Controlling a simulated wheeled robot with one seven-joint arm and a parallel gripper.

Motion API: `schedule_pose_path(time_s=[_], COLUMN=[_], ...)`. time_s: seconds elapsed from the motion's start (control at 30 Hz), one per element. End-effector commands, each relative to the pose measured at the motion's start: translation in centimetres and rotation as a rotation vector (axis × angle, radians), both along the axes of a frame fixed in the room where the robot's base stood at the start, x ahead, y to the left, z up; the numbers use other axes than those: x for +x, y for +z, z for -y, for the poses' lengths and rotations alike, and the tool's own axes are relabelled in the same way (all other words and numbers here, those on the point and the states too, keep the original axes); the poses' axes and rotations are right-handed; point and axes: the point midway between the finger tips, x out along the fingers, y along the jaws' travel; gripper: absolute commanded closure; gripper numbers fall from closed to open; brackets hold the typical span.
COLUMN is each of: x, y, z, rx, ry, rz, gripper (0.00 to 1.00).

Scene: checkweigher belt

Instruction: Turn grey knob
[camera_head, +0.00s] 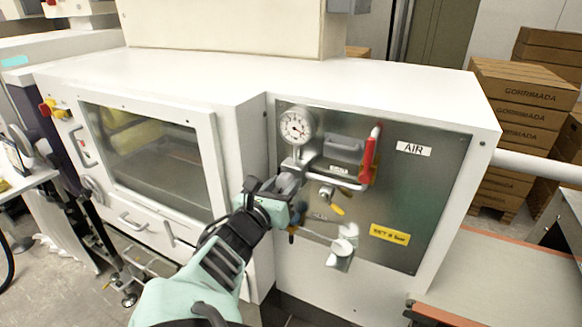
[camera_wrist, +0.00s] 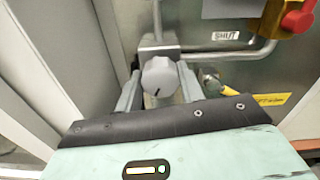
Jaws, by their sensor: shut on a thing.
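The grey knob (camera_wrist: 160,77) is a round, ribbed knob with a dark pointer mark, in the middle of the wrist view below a vertical pipe. My gripper (camera_wrist: 157,90) has one finger on each side of the knob and is shut on it. In the head view my gripper (camera_head: 288,187) reaches the left part of the metal air panel (camera_head: 431,187), below the round gauge (camera_head: 296,125). The knob is mostly hidden by the gripper there. In the wrist view the knob's mark points toward the lower left.
A red lever handle (camera_head: 369,155) stands right of the gauge. A small valve with a yellow handle (camera_head: 337,210) and a bowl-like metal fitting (camera_head: 342,247) sit close to my gripper. A windowed door (camera_head: 142,154) is on the left. Cartons (camera_head: 523,95) stand at the right.

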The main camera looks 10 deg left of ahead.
Motion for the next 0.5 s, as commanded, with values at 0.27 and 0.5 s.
schedule_pose_path(time_s=[0.27,0.5], x=[-0.01,-0.03], y=[0.14,0.03], z=[-0.05,-0.12], rx=[-0.207,-0.331], ry=[0.001,0.002], rz=[-0.077,-0.123], gripper=[0.85,0.85])
